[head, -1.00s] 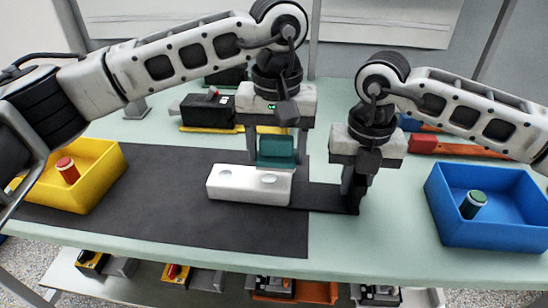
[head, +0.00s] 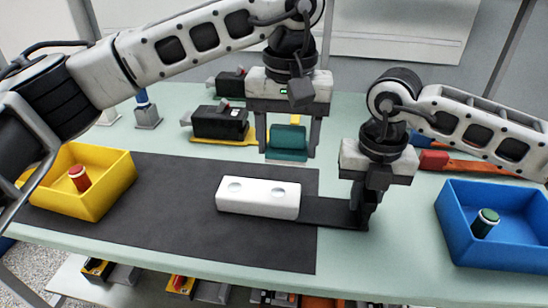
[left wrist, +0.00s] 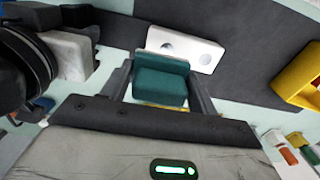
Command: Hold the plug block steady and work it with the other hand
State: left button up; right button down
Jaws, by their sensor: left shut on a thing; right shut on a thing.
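The white block (head: 258,197), which looks like the plug block, lies on the dark mat with two round pale spots on top. A flat dark bar (head: 325,211) reaches right from it. My right gripper (head: 362,215) is shut on the bar's far end. My left gripper (head: 288,150) is shut on a teal piece (head: 288,138) and holds it above and behind the white block, apart from it. In the left wrist view the teal piece (left wrist: 160,82) sits between the fingers, with the white block (left wrist: 180,47) beyond it.
A yellow bin (head: 110,190) with a red-topped cylinder (head: 79,178) stands left. A blue bin (head: 490,245) with a green-topped cylinder (head: 485,222) stands right. Black devices (head: 220,122) stand behind. The dark mat (head: 180,225) is clear left of the white block.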

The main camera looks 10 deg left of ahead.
jog(key=c, duration=1.2)
grip_release()
jog(key=shift+r, duration=0.1)
notch_tip(320, 180, up, 12)
jog(key=shift+f, duration=0.1)
